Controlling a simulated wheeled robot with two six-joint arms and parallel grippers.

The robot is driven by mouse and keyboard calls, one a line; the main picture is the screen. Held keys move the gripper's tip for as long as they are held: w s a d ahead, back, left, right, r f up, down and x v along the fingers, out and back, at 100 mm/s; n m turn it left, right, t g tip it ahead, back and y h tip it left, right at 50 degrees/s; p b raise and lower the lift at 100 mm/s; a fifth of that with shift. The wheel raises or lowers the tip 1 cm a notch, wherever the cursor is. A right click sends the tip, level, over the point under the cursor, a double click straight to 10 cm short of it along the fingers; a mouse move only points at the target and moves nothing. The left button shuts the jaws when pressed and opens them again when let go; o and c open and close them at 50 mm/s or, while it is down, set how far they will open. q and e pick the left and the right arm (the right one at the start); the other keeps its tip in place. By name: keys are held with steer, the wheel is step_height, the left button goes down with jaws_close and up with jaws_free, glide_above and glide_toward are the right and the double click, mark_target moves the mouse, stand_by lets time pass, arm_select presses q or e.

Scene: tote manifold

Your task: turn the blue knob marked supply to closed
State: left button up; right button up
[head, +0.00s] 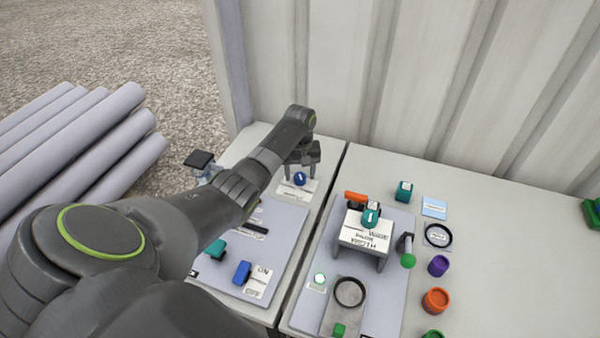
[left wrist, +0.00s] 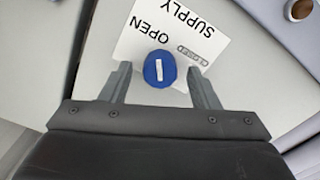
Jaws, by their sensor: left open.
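The blue knob (head: 299,178) sits on a white label card (head: 297,191) at the back of the left panel. In the left wrist view the knob (left wrist: 152,80) shows a white bar running up and down the picture. Its card (left wrist: 128,45) reads SUPPLY and OPEN, upside down, with a small boxed CLOSED at the right. My left gripper (head: 302,160) is over the knob. In the wrist view its fingers (left wrist: 160,82) are open, one on each side of the knob, with a gap showing on both sides. My right gripper is not in view.
A blue handle (head: 242,272) and a teal knob (head: 215,249) are on the near left panel. The right panel has a raised stand (head: 366,236) with a teal knob and a green-tipped lever (head: 408,260). A corrugated wall (head: 430,80) rises behind.

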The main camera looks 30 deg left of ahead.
arm_select(q)
steer(key=shift+f, duration=0.1)
steer(key=shift+c, duration=0.2)
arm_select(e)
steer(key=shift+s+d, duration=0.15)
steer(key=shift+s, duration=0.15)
arm_select(q)
steer(key=c, duration=0.9)
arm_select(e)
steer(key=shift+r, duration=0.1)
arm_select(q)
steer(key=shift+r+m+p, duration=0.2)
steer(key=shift+m+p, duration=0.65)
steer(key=shift+m, duration=0.35)
steer(key=m+p, duration=0.1)
steer(key=m, duration=0.2)
steer(key=shift+m, duration=0.3)
steer(key=m+p, duration=0.1)
steer(key=m, duration=0.6)
steer(key=shift+w+f+m+p, duration=0.1)
steer(key=shift+m+p, duration=0.2)
steer(key=shift+p, duration=0.1)
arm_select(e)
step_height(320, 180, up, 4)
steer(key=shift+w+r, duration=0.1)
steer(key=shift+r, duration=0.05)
arm_select(q)
steer(key=shift+m, duration=0.3)
